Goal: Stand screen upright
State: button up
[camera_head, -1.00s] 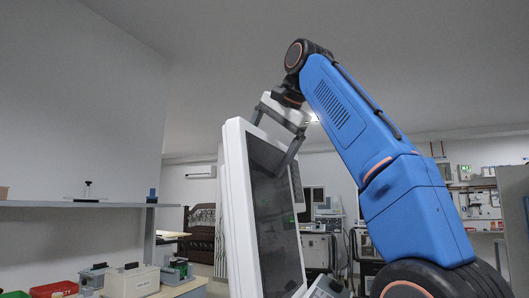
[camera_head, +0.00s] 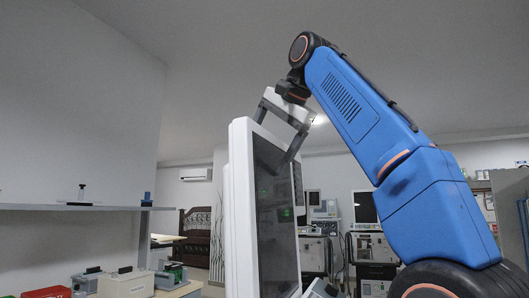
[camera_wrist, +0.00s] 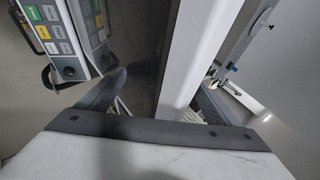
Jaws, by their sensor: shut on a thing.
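The screen (camera_head: 275,215) is a tall panel with a white frame and a dark face turned to the right in the head view. It stands close to upright. My gripper (camera_head: 278,130) is shut on its top edge, with one finger on the dark face and the other behind the frame. In the wrist view my gripper (camera_wrist: 160,100) straddles the white frame edge (camera_wrist: 198,45), with the dark face to the left. The screen's lower end is cut off by the bottom of the head view.
A control panel with coloured labels (camera_wrist: 62,32) shows left of the screen in the wrist view. A wall shelf (camera_head: 60,207) is at the left, above a red bin (camera_head: 45,292) and a beige box (camera_head: 126,284). Medical equipment (camera_head: 368,240) stands behind, to the right.

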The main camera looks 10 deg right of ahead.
jog(key=s+d, duration=0.1)
jog(key=s, duration=0.1)
jog(key=s+d, duration=0.2)
jog(key=s, duration=0.1)
jog(key=s+d, duration=0.1)
jog(key=s, duration=0.2)
jog(key=shift+d, duration=0.15)
jog(key=c, duration=0.3)
jog(key=shift+s+d+f, duration=0.1)
jog(key=shift+s+d, duration=0.05)
jog(key=shift+s, duration=0.2)
